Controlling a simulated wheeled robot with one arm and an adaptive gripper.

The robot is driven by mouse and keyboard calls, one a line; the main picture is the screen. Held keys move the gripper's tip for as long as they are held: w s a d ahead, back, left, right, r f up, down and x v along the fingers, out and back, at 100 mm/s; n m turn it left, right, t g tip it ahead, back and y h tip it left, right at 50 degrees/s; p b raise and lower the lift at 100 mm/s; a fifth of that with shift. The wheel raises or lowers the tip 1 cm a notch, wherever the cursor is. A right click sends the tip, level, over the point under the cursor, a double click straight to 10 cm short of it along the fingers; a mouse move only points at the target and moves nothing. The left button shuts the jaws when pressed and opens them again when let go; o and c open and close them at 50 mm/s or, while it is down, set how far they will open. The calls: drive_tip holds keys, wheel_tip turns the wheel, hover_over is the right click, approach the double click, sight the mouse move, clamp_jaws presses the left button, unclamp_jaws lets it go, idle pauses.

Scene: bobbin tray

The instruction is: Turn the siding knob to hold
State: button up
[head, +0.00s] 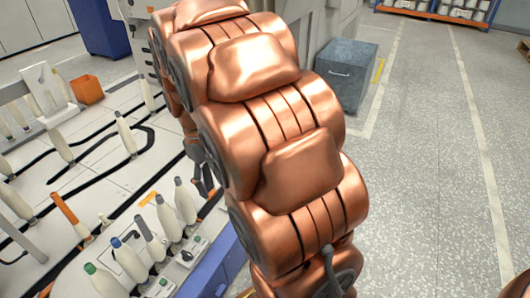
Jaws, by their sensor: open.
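My gripper (203,182) shows as a dark shape left of my copper arm, above the bobbin table; the arm hides part of it. It is open, and I see nothing between its fingers. A small control box (187,256) with a dark knob-like part and a green spot sits at the table's front edge, below and nearer than my gripper. A second similar box (160,289) is at the bottom edge of the picture. I cannot tell which one bears the siding knob, and the knob's setting is too small to read. My gripper is apart from both boxes.
Several bobbins stand on the white table (95,185) among black tracks, including a row (163,213) near the boxes. An orange bin (87,89) stands at the back left. A grey chest (345,72) is behind my arm. The floor (430,190) on the right is clear.

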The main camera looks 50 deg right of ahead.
drive_tip(key=w+d+f+n+b, duration=0.1)
drive_tip(key=w+d+f, duration=0.2)
drive_tip(key=w+d, duration=0.45)
drive_tip(key=w+d+f+t, duration=0.1)
drive_tip(key=w+d+f, duration=0.3)
drive_tip(key=d, duration=0.6)
drive_tip(key=w+d+f+n+b, duration=0.1)
drive_tip(key=w+d+f, duration=0.2)
drive_tip(key=w+d, duration=0.5)
drive_tip(key=shift+n+t, duration=0.6)
drive_tip(key=shift+t, duration=0.1)
drive_tip(key=d+f, duration=0.2)
drive_tip(key=d, duration=0.1)
drive_tip(key=d+f, duration=0.3)
drive_tip(key=d, duration=0.1)
drive_tip(key=d+f, duration=0.2)
drive_tip(key=d, duration=0.2)
drive_tip(key=shift+w+d+f+b, duration=0.15)
drive_tip(key=shift+d+b, duration=0.1)
drive_tip(key=shift+b, duration=0.1)
drive_tip(key=shift+d+f, duration=0.45)
drive_tip(key=shift+f, duration=0.05)
wheel_tip(320, 180, down, 8)
drive_tip(key=b, duration=0.3)
drive_tip(key=shift+r, duration=0.25)
drive_tip(key=c, duration=1.1)
drive_tip(key=shift+c, duration=0.2)
